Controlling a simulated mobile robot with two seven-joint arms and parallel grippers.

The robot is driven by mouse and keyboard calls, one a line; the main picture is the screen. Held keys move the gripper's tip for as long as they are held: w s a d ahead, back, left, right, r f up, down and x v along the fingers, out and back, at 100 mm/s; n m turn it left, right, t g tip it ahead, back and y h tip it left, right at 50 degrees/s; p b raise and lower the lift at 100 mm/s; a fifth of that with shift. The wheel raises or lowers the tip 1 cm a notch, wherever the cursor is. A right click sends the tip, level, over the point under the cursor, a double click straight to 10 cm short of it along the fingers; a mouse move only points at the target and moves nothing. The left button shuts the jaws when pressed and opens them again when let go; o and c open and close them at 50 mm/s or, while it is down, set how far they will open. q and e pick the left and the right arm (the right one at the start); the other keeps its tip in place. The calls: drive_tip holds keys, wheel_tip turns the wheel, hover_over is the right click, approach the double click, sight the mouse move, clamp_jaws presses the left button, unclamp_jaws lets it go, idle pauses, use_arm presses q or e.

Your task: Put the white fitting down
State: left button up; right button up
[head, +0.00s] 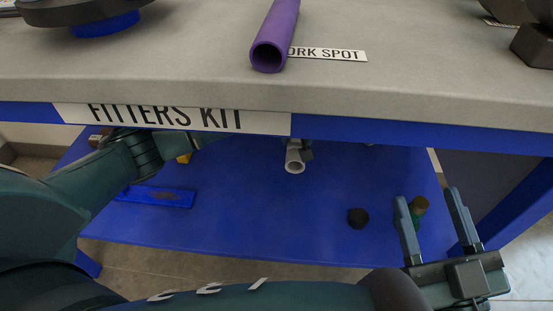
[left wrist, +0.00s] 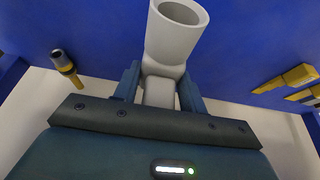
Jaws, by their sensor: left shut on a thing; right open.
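The white fitting (left wrist: 175,38) is a short pale tube with its open end showing in the left wrist view. My left gripper (left wrist: 159,92) is shut on its narrower lower part. In the head view the fitting (head: 294,160) shows just below the bench's front edge, over the blue lower shelf (head: 260,210). Most of my left gripper is hidden there behind the bench front. I cannot tell whether the fitting touches the shelf. My right gripper (head: 428,196) is open and empty at the lower right, in front of the shelf's right end.
A blue tray-like piece (head: 155,196) lies on the shelf's left. A black round piece (head: 358,218) and a brown-and-green piece (head: 419,206) are at right. Mid-shelf is clear. The grey bench top (head: 180,70) overhangs, with a purple pipe (head: 275,35) on it.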

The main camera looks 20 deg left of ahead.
sight(297, 144)
use_arm(q)
wheel_tip(297, 144, down, 3)
drive_tip(key=shift+f+b, duration=0.1)
drive_tip(key=shift+b, duration=0.3)
wheel_tip(297, 144, down, 3)
drive_tip(key=shift+f+b, duration=0.15)
drive_tip(key=shift+b, duration=0.65)
use_arm(e)
drive_tip(key=r+n+y, duration=0.2)
drive_tip(key=r+n+t+y, duration=0.1)
drive_tip(key=shift+w+d+r, duration=0.2)
drive_tip(key=shift+w+r, duration=0.05)
drive_tip(key=shift+w, duration=0.05)
use_arm(q)
drive_tip(key=o, duration=0.6)
drive_tip(key=shift+f, duration=0.15)
drive_tip(key=shift+c, duration=0.2)
drive_tip(key=o, duration=0.5)
drive_tip(key=shift+c, duration=0.2)
use_arm(e)
drive_tip(key=shift+r, duration=0.1)
